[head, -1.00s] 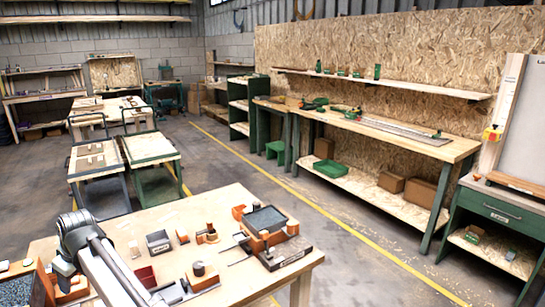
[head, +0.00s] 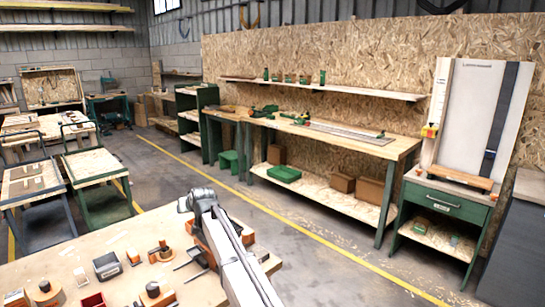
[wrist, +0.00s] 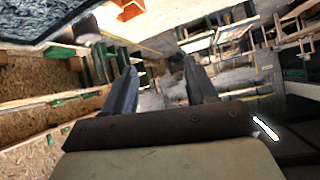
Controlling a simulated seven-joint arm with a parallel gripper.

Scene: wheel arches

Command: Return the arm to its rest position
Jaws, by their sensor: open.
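My gripper (wrist: 163,80) shows in the wrist view with its two dark fingers apart and nothing between them. Beyond the fingers is the workshop, seen tilted, with the floor and benches some way off. In the head view my arm (head: 225,245) rises from the bottom edge at the middle, over the right end of the near workbench (head: 75,260). My gripper's fingers cannot be made out in the head view. The arm covers part of that workbench and the things at its right end.
Small parts lie on the near workbench, among them a grey bin (head: 107,265) and a red bin (head: 93,301). In the wrist view a dark speckled surface (wrist: 50,18) is close at the upper left. Open floor (head: 310,255) lies right of the bench. A green drawer cabinet (head: 440,220) stands farther right.

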